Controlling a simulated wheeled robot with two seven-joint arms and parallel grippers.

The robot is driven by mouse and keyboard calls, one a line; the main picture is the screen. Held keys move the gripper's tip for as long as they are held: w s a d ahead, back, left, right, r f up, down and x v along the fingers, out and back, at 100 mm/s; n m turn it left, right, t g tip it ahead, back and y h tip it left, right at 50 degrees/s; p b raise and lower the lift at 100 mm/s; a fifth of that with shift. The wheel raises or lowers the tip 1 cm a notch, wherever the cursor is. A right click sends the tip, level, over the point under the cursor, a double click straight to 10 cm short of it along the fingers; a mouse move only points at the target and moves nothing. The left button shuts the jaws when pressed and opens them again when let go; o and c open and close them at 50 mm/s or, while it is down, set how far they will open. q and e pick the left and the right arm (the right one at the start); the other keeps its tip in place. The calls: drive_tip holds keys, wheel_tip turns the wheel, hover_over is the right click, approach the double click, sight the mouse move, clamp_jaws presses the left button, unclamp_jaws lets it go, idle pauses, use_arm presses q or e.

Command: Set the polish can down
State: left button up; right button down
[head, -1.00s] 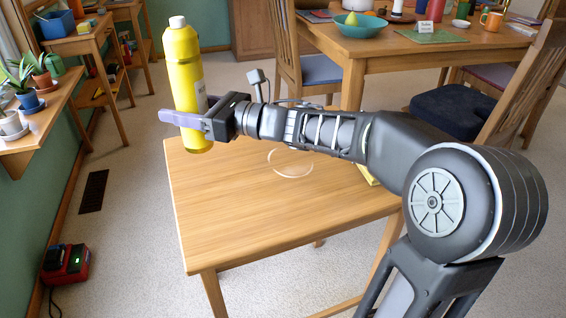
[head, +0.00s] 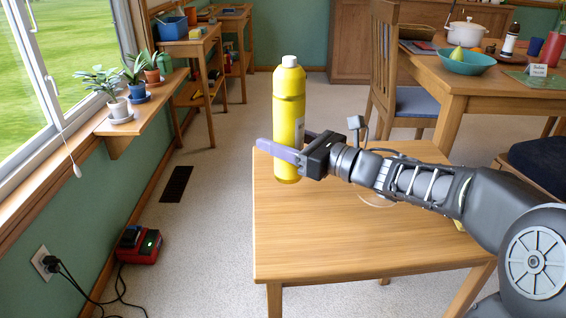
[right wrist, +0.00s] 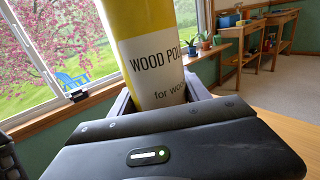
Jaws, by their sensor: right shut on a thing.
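The polish can (head: 288,105) is a tall yellow bottle with a white cap, held upright. My right gripper (head: 283,155) is shut around its lower part. In the right wrist view the can (right wrist: 152,55) shows its label, reading "WOOD PO" and "for woo", between the fingers. The can is over the back left part of the small wooden table (head: 330,240). I cannot tell how large the gap is between its base and the tabletop. My left gripper is not in view.
The front of the small table is bare; a pale ring mark (head: 376,199) and a bit of yellow lie near my arm. A window shelf (head: 130,125) with potted plants is at left. A red charger (head: 139,245) sits on the floor. A dining table (head: 480,85) stands behind.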

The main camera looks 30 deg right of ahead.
drive_tip(key=shift+f+b, duration=0.75)
drive_tip(key=shift+f, duration=1.6)
drive_tip(key=shift+f+b, duration=0.15)
drive_tip(key=shift+b, duration=0.15)
drive_tip(key=c, duration=0.5)
unclamp_jaws()
drive_tip(key=shift+d+p, duration=0.1)
drive_tip(key=shift+p, duration=0.3)
drive_tip(key=p+v, duration=0.1)
drive_tip(key=v, duration=1.1)
